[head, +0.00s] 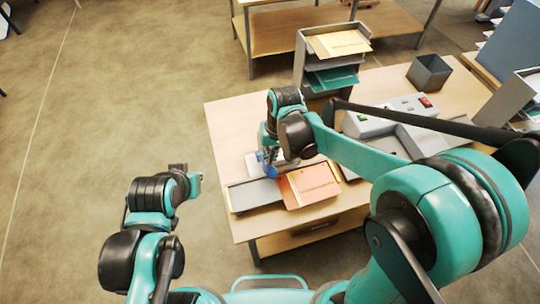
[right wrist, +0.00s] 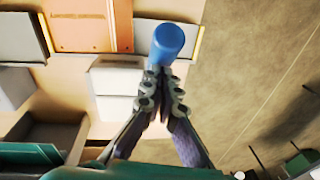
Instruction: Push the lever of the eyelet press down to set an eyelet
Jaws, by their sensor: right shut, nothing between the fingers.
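The blue grip (head: 266,168) of the press lever shows near the table's left side in the head view, partly hidden by my right arm. In the right wrist view the blue grip (right wrist: 168,42) is a short cylinder at my fingertips. My right gripper (right wrist: 158,72) is shut and empty, its tips right at the grip's near end; I cannot tell whether they touch. A pale block (right wrist: 116,80) beside the tips may be part of the press; the rest of the press is hidden or unclear. My left gripper (head: 195,183) is off the table at the left, its fingers unclear.
An orange booklet (head: 308,185) and a grey panel (head: 254,194) lie at the table's front edge. A tray stack (head: 303,62) stands at the back, a dark bin (head: 428,73) at back right. A pale machine with a red switch (head: 425,102) stands right. Floor at left is clear.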

